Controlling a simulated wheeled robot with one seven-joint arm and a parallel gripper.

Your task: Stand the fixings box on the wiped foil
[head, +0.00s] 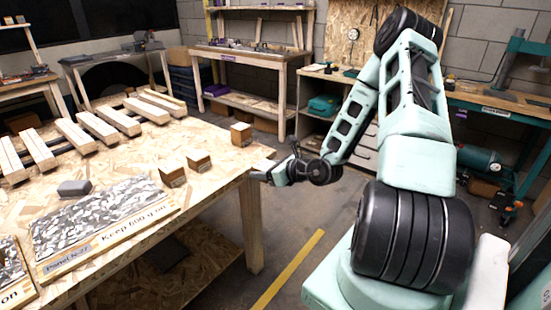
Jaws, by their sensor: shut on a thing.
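A foil-faced panel (88,222) lies flat at the table's front, with a printed edge strip reading "Keep 600 g on" and "Panel N-77". Part of a second foil panel (12,268) shows at the lower left. I cannot tell which foil is wiped. Three small wooden boxes (199,161) stand behind and right of the larger panel; none is marked clearly as the fixings box. My gripper (261,175) is at the table's right corner, away from the foil. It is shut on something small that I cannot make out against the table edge.
A grey rounded block (74,187) sits at the larger panel's back edge. Several slatted wooden pieces (75,136) fill the back of the table (135,166). Bare board lies between the boxes and the panel. A lower shelf (180,268) is underneath.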

